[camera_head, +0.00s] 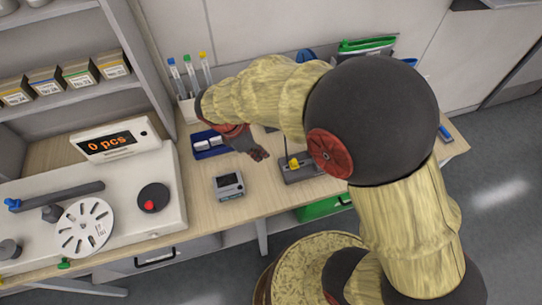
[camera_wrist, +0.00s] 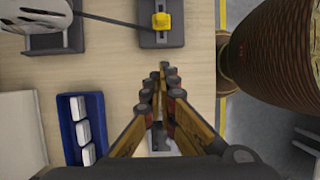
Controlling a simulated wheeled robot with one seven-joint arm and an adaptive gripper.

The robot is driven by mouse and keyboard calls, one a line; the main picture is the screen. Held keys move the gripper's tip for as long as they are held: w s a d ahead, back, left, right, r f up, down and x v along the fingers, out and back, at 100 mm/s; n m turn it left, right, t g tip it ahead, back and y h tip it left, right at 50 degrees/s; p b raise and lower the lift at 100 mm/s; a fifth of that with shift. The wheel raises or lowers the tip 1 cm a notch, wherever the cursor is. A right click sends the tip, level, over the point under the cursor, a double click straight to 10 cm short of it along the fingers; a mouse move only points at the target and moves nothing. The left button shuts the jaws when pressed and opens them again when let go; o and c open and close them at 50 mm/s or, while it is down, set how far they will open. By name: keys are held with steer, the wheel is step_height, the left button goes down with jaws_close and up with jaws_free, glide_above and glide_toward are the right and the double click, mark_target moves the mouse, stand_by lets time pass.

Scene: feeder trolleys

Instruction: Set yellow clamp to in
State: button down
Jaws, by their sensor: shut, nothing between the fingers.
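The yellow clamp (camera_head: 294,163) sits on a dark grey slotted block (camera_head: 302,174) on the wooden bench, partly hidden by my arm in the head view. My gripper (camera_head: 260,155) is shut and empty, left of the block in the head view. In the wrist view the fingertips of my gripper (camera_wrist: 164,68) are together just below the block, apart from the clamp.
A blue tray (camera_wrist: 66,135) with several white pieces is left of my gripper. A small grey device (camera_head: 228,186) stands in front of it. A counter machine (camera_head: 150,215) with a reel and a "0 pcs" display (camera_head: 110,142) fills the left. Tubes (camera_head: 188,75) stand behind my arm.

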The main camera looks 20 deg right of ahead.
steer(key=b, duration=0.2)
glide_toward(287, 166)
steer(key=f, duration=0.1)
steer(key=a+f, duration=0.1)
steer(key=f, duration=0.1)
steer(key=a+f, duration=0.1)
steer(key=f, duration=0.1)
steer(key=shift+s+a, duration=0.15)
steer(key=d, duration=0.2)
steer(key=shift+d+r, duration=0.25)
steer(key=shift+r, duration=0.05)
steer(key=shift+d, duration=0.65)
steer(key=shift+d, duration=0.1)
steer(key=d+p, duration=0.2)
steer(key=d, duration=0.2)
steer(key=shift+d+r, duration=0.1)
steer(key=shift+d, duration=0.4)
